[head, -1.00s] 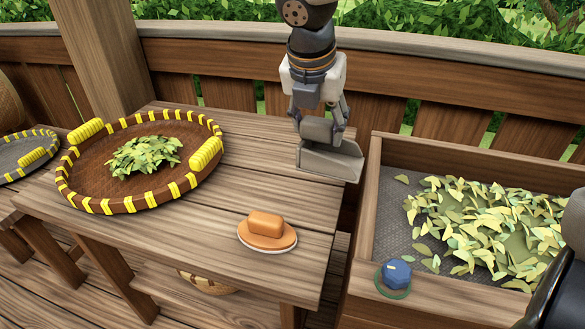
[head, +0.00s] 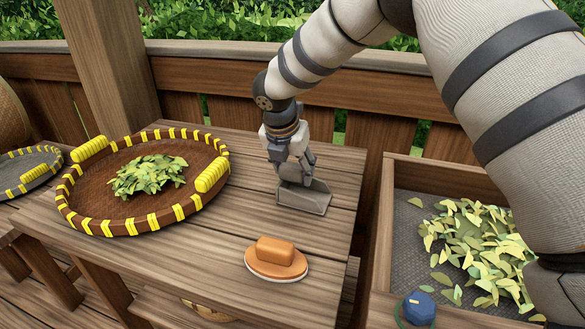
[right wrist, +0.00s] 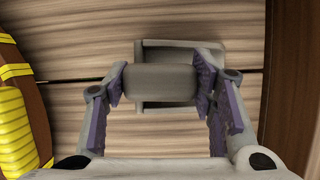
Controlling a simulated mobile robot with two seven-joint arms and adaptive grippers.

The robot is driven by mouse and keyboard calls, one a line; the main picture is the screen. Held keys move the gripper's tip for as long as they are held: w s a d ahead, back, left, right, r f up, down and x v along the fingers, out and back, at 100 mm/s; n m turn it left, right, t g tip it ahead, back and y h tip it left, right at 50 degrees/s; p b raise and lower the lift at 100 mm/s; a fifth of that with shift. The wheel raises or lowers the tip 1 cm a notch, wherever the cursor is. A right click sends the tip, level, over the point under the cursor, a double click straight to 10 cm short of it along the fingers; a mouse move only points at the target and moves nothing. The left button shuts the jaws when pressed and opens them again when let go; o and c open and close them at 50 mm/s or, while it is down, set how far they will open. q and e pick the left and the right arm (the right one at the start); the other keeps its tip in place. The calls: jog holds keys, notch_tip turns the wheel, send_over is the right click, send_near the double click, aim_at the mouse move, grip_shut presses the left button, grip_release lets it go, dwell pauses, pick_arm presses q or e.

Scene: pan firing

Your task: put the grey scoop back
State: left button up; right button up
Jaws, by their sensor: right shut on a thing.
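The grey scoop (head: 303,197) is at the back right part of the wooden table (head: 210,257), on or just above its top; I cannot tell if it touches. My right gripper (head: 291,172) is above it and shut on its grey handle. In the right wrist view the scoop's handle (right wrist: 160,83) sits between the two fingers of my right gripper (right wrist: 163,88), with the scoop's pan partly hidden behind it. My left gripper is not in view.
A round brown tray with yellow bindings (head: 88,204) holds leaves left of the scoop. An orange block (head: 275,251) on a small plate (head: 262,270) is in front. A wooden bin (head: 382,240) with leaves and a blue knob (head: 419,308) stands right. Bare tabletop surrounds the scoop.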

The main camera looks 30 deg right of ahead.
jog(key=o, duration=1.5)
jog(key=shift+f, duration=0.1)
jog(key=shift+o, duration=0.2)
jog(key=shift+f, duration=0.2)
jog(key=v, duration=1.2)
jog(key=shift+w+r, duration=0.2)
